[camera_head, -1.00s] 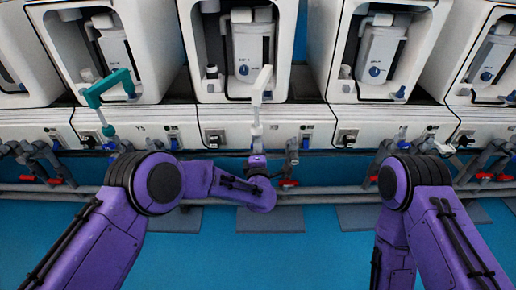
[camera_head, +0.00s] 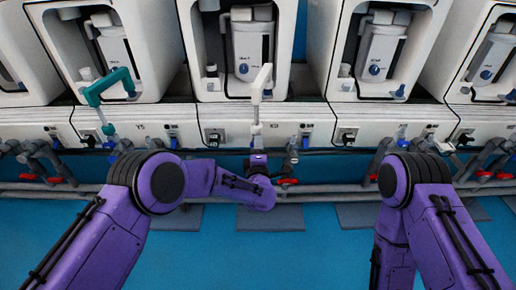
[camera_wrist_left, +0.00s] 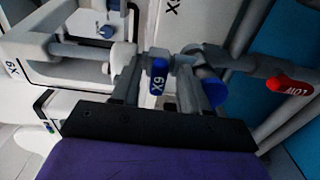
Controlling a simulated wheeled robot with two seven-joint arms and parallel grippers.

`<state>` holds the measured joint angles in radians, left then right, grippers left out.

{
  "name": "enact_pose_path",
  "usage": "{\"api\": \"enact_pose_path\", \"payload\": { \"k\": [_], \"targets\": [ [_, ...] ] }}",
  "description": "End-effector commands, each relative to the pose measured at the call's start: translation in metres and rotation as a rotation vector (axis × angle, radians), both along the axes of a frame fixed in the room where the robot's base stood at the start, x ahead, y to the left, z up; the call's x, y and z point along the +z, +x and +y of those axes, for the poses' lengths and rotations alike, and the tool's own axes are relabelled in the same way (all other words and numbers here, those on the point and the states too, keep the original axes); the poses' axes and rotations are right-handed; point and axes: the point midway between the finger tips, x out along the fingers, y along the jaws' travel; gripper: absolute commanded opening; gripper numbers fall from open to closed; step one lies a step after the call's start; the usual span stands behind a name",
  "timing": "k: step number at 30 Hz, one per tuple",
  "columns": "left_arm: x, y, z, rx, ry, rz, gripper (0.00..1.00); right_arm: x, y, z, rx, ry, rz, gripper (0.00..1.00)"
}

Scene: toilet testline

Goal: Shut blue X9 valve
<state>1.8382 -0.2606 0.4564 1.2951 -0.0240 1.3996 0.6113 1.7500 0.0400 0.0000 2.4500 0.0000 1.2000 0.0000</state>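The blue X9 valve handle (camera_wrist_left: 158,76) is upright in the left wrist view, its white lettering facing the camera. My left gripper (camera_wrist_left: 160,66) has its grey fingers on either side of this handle, with gaps showing, so it looks open around it. In the head view my left gripper (camera_head: 257,158) is low at the front of the middle station, where the handle cannot be made out behind it. My right arm (camera_head: 425,195) is at the right; its gripper does not show clearly.
A second blue part (camera_wrist_left: 213,90) and a red handle marked LOW (camera_wrist_left: 290,86) are to the right of the fingers. Grey pipes (camera_head: 330,193) run along the station fronts. A teal lever (camera_head: 108,87) and a white lever (camera_head: 261,88) stand up above. Blue floor (camera_head: 300,260) is clear in front.

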Motion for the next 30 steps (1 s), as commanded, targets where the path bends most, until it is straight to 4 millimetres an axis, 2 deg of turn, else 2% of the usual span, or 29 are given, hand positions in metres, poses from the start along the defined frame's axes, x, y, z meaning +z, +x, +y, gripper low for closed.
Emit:
{"api": "enact_pose_path", "payload": {
  "k": [5, 8, 16, 21, 30],
  "targets": [
    [0.001, 0.000, 0.000, 0.001, -0.001, 0.000, 0.45, 0.000, 0.000, 0.000, 0.000, 0.000, 0.000, 0.43],
    [0.002, -0.009, -0.001, -0.001, 0.000, 0.001, 0.45, 0.005, 0.000, 0.000, 0.000, 0.000, 0.000, 0.43],
    [0.003, -0.071, -0.001, -0.004, 0.003, 0.002, 0.45, 0.023, 0.000, 0.000, 0.000, 0.000, 0.000, 0.43],
    [0.002, -0.099, 0.000, -0.001, 0.001, 0.001, 0.45, 0.027, 0.000, 0.000, 0.000, 0.000, 0.000, 0.43],
    [0.000, -0.106, 0.000, 0.001, 0.000, 0.000, 0.45, 0.027, 0.000, 0.000, 0.000, 0.000, 0.000, 0.43]
  ]
}}
